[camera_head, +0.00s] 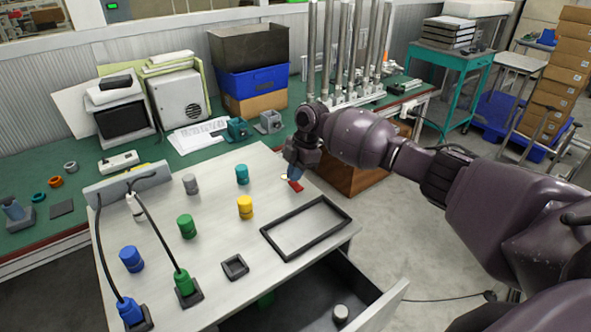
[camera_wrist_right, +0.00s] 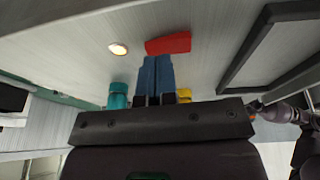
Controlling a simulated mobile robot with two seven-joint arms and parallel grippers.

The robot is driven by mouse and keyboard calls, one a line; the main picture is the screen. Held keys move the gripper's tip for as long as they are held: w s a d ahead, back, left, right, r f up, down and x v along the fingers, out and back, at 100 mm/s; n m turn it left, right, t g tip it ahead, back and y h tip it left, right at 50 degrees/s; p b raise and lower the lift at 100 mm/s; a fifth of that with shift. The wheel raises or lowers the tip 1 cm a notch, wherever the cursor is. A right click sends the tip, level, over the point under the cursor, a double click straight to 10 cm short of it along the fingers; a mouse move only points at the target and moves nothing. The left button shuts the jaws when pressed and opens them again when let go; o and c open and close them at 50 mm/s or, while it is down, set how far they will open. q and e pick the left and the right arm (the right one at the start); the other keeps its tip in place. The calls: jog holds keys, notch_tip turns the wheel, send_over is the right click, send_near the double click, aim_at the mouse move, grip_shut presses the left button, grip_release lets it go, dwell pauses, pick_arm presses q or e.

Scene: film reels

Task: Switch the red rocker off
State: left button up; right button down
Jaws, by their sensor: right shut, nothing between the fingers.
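The red rocker (camera_head: 296,186) sits on the pale tabletop near its right side, and it shows as a red block in the right wrist view (camera_wrist_right: 168,43). A small round lamp (camera_wrist_right: 118,48) beside it glows warm; it also shows in the head view (camera_head: 284,177). My right gripper (camera_head: 294,178) points down at the rocker, its blue fingers shut together and empty. In the right wrist view the fingertips (camera_wrist_right: 155,58) are right at the rocker's edge; I cannot tell whether they touch it. My left gripper is not in view.
A black rectangular frame (camera_head: 306,228) lies just right of the rocker. Yellow (camera_head: 245,207), teal (camera_head: 242,174), green (camera_head: 187,226) and blue (camera_head: 131,258) cylinders stand on the tabletop. Corded plugs stand at the left. An open drawer (camera_head: 380,305) juts out at the front.

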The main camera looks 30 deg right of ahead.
jog(key=shift+f, duration=0.1)
jog(key=shift+w+f+b, duration=0.25)
jog(key=shift+f+b, duration=0.15)
jog(key=shift+f, duration=0.05)
jog(key=shift+s, duration=0.1)
